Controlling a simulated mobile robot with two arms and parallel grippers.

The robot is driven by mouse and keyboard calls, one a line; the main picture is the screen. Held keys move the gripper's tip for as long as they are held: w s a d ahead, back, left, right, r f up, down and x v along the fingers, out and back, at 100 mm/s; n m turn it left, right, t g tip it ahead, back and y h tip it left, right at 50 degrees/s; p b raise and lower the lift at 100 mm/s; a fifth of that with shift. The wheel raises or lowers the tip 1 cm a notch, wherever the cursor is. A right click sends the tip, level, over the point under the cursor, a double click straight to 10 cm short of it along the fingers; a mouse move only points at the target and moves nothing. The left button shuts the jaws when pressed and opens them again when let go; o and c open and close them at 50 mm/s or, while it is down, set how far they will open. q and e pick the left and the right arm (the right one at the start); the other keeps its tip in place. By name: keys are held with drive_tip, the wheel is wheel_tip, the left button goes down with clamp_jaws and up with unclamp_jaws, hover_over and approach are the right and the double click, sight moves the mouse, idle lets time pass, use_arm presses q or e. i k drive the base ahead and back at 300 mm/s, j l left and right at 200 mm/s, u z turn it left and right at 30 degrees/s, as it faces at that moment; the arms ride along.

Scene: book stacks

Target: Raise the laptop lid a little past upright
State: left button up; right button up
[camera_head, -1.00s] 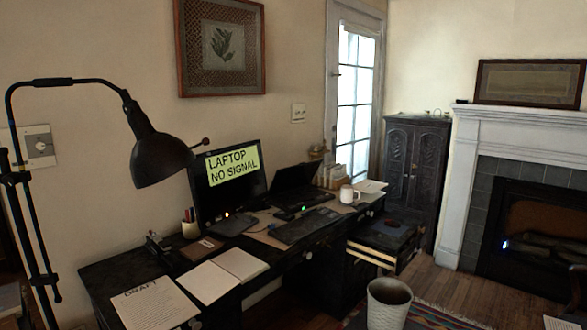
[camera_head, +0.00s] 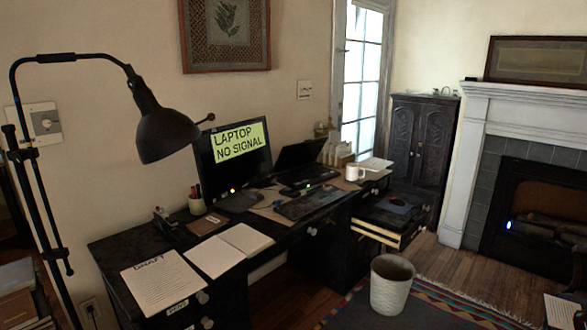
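A dark laptop (camera_head: 300,158) stands at the back right of the black desk (camera_head: 120,250), beside the monitor. Its lid is raised and leans back; the exact angle is hard to tell at this distance. The monitor (camera_head: 236,156) shows a yellow-green sign reading "LAPTOP NO SIGNAL". A dark keyboard (camera_head: 305,205) lies in front of the laptop. Neither of my grippers shows in the view.
A white mug (camera_head: 354,172) stands right of the laptop. An open notebook (camera_head: 229,250) and a draft page (camera_head: 163,281) lie at the desk's left. A black floor lamp (camera_head: 165,130) stands at the left. A bin (camera_head: 391,288) stands on the floor before the desk.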

sight(306, 153)
drive_tip(key=i+l+u, duration=0.15)
drive_tip(key=u, duration=0.2)
drive_tip(key=i+l+u, duration=0.4)
drive_tip(key=i+l, duration=0.25)
drive_tip(key=i+l+u, duration=0.15)
drive_tip(key=l, duration=0.25)
drive_tip(key=i+l, duration=0.3)
drive_tip(key=i+l+u, duration=0.15)
drive_tip(key=l, duration=0.3)
drive_tip(key=i+l, duration=0.3)
drive_tip(key=i+l+u, duration=0.15)
drive_tip(key=l, duration=0.3)
drive_tip(key=i, duration=0.05)
